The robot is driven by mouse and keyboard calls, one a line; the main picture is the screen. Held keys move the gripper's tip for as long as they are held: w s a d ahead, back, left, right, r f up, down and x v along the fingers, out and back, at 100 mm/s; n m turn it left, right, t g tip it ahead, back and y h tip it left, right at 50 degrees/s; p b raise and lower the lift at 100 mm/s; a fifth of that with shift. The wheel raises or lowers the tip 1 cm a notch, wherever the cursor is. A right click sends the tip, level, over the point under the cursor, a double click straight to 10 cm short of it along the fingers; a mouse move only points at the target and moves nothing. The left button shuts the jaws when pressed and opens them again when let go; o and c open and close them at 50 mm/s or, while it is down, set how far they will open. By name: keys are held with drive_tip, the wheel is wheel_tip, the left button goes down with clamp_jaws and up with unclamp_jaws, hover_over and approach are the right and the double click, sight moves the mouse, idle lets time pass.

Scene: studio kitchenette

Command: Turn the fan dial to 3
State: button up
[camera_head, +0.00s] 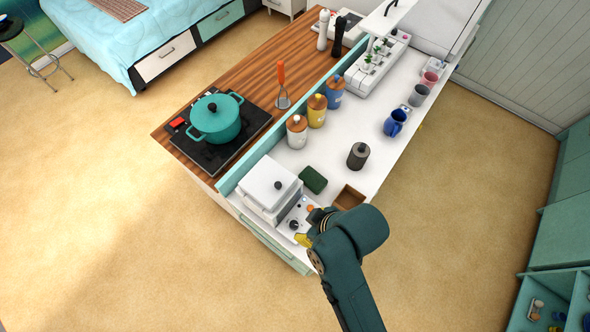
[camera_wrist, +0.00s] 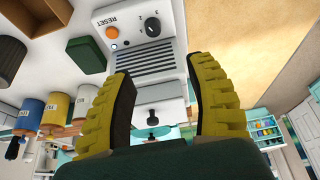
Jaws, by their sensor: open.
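The fan dial (camera_wrist: 152,27) is a round black knob with a pale mark on the white control panel (camera_wrist: 170,46). Small markings surround it, but I cannot read its setting. An orange button (camera_wrist: 112,32) labelled RESET sits left of it in the wrist view. In the head view the dial (camera_head: 294,224) shows on the white boxy unit (camera_head: 270,188) at the counter's near end. My gripper (camera_wrist: 160,66) is open and empty, its two yellow fingers spread over the vent slots. The dial lies beyond the fingertips, apart from them. In the head view my gripper (camera_head: 306,230) is partly hidden by my arm.
A brown open box (camera_head: 349,197), a green block (camera_head: 313,179) and a dark grey canister (camera_head: 358,156) stand near the panel. Lidded jars (camera_head: 297,131) line the divider. A teal pot (camera_head: 215,118) sits on the hob. The floor right of the counter is clear.

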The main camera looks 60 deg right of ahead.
sight(294, 224)
drive_tip(key=x, duration=1.1)
drive_tip(key=d+x, duration=0.1)
drive_tip(key=x, duration=0.4)
drive_tip(key=shift+s+f+b, duration=0.25)
drive_tip(key=shift+f+b, duration=0.1)
clamp_jaws()
